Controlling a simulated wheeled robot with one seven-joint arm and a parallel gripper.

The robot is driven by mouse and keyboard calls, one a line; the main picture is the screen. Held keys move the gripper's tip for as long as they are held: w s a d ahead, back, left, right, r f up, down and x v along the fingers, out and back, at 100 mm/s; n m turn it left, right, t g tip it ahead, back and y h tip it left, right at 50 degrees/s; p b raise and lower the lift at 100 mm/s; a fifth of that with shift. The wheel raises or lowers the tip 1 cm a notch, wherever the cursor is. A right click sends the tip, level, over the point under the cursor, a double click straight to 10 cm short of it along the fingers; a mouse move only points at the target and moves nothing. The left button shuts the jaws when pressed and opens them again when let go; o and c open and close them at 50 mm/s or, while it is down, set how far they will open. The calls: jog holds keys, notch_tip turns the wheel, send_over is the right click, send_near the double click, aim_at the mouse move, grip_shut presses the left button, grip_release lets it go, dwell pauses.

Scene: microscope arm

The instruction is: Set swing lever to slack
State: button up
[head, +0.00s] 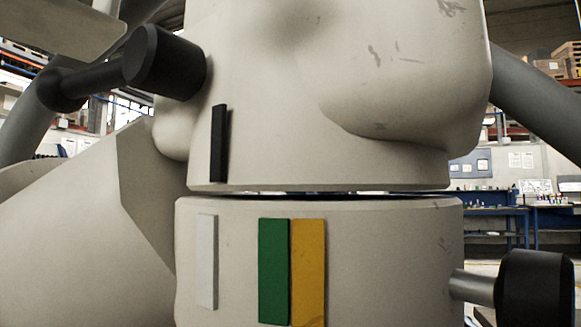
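A large off-white jointed body fills the view, with an upper block (270,120) above a lower drum (390,250). A black lever (100,75) with a thick cylindrical end sticks out left from the upper block. A black strip (218,143) is on the upper block. The drum carries a white strip (207,262), a green strip (273,271) and a yellow strip (308,272). The black strip stands nearly above the white one. A black knob (535,288) on a grey stem is at lower right. I cannot tell which handle is the swing lever. My gripper is not in view.
Grey tubes (540,105) run past both sides of the body. A pale flat-edged part (60,25) crosses the top left corner. Blue workbenches (490,225) and shelving stand far behind at right. Open space shows around the right knob.

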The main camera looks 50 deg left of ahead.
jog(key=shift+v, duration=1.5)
